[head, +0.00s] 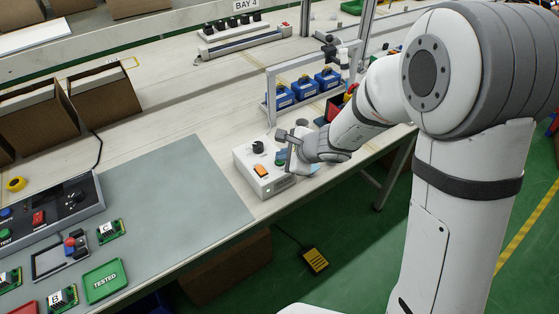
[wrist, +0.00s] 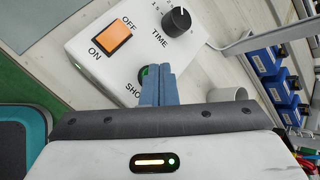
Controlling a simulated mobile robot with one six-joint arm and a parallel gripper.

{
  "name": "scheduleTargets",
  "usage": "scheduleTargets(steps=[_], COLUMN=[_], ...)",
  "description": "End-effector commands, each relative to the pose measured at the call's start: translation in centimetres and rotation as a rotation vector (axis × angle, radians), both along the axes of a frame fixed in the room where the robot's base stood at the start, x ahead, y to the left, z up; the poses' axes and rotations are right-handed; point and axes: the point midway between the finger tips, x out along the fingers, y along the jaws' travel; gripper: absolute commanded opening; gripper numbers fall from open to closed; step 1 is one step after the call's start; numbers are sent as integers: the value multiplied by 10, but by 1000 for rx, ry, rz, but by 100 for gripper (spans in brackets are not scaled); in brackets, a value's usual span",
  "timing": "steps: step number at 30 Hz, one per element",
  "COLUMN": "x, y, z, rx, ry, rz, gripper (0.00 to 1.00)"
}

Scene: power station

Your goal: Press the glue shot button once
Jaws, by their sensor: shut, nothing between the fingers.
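The white glue controller box (head: 244,170) stands near the front edge of the bench; it also fills the upper part of the wrist view (wrist: 85,50). It has an orange ON/OFF switch (wrist: 112,42), a black TIME knob (wrist: 176,21) and a green button (wrist: 144,74) beside a partly hidden label reading "SHO". My gripper (wrist: 158,68) is shut and empty, its blue fingertips together at the right side of the green button and covering part of it. I cannot tell whether they touch it. In the head view my gripper (head: 284,150) is over the box's right end.
A grey mat (head: 190,190) with a test console (head: 50,215) and a green TESTED tray (head: 104,283) lies to the left. A yellow foot pedal (head: 315,261) is on the green floor.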

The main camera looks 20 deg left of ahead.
Motion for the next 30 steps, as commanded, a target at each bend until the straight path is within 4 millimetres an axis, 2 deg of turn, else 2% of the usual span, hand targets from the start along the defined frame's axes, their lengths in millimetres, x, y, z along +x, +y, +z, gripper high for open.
scheduleTargets(steps=[14,24,30], x=[0,0,0], y=[0,0,0], z=[-2,13,14], rx=[-1,-1,-1], ry=[1,0,1], rz=[-1,-1,-1], gripper=[0,0,0])
